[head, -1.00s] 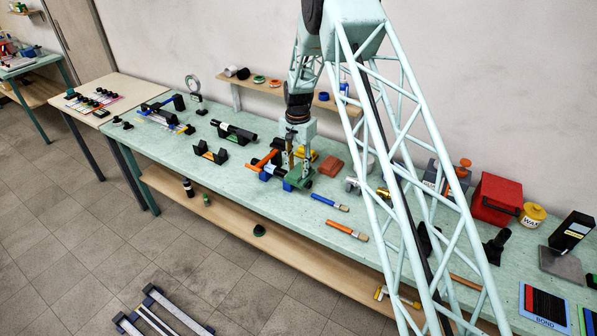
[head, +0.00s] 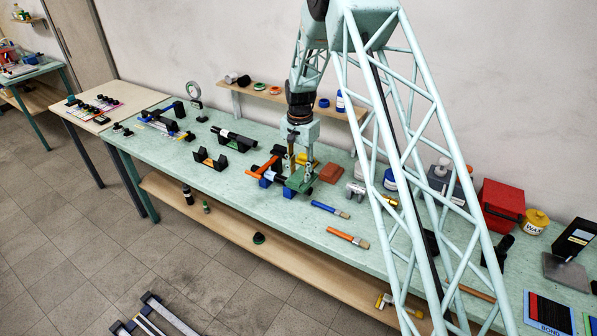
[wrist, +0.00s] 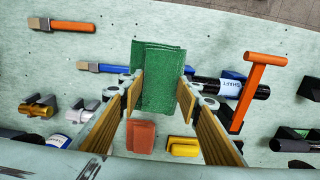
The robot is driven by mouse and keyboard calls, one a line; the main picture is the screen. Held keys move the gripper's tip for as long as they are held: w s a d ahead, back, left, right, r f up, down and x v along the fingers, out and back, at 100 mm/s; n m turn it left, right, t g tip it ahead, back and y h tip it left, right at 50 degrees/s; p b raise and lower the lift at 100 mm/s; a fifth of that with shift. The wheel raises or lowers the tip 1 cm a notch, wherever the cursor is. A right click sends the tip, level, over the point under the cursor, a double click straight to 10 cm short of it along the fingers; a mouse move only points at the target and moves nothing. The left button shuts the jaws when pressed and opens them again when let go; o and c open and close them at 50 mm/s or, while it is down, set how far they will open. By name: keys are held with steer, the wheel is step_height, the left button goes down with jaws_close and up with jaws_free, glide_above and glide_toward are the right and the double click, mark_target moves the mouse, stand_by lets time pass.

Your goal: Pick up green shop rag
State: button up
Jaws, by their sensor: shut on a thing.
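The green shop rag (wrist: 160,80) is a folded cloth between the fingertips of my gripper (wrist: 159,88) in the wrist view. The two tan-padded fingers press on its left and right sides. In the head view the rag (head: 299,183) is at the bottom of my gripper (head: 300,172), over the middle of the bench. I cannot tell whether its underside touches the bench. It partly covers the end of a blue brush and a dark cylinder beside it.
A black cylinder with a white label (wrist: 230,88) and an orange-handled tool (wrist: 255,85) lie close right of the rag. A terracotta block (wrist: 141,136) and a yellow block (wrist: 183,146) sit near the fingers. Brushes lie to the left (wrist: 62,25). The bench (head: 275,218) is clear toward its front edge.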

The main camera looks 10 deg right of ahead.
steer(key=s+r+b, duration=0.1)
steer(key=s+b, duration=0.1)
steer(key=s, duration=1.1)
steer(key=shift+s+r, duration=0.1)
steer(key=shift+r, duration=0.05)
steer(key=shift+f, duration=0.2)
steer(key=shift+s+d+f+n+b, duration=0.1)
steer(key=shift+s+f+n+b, duration=0.55)
steer(key=shift+f+n+b, duration=1.1)
steer(key=shift+s+d+f+n+b, duration=0.1)
steer(key=shift+s+f+n+b, duration=0.85)
steer(key=shift+b, duration=1.55)
steer(key=shift+s+d+f+n+b, duration=0.1)
steer(key=shift+s+f+n+b, duration=0.3)
steer(key=shift+f+n+b, duration=1.05)
steer(key=shift+r+n+b, duration=0.25)
steer(key=shift+r+b, duration=0.2)
steer(key=shift+b, duration=0.2)
steer(key=shift+a, duration=0.1)
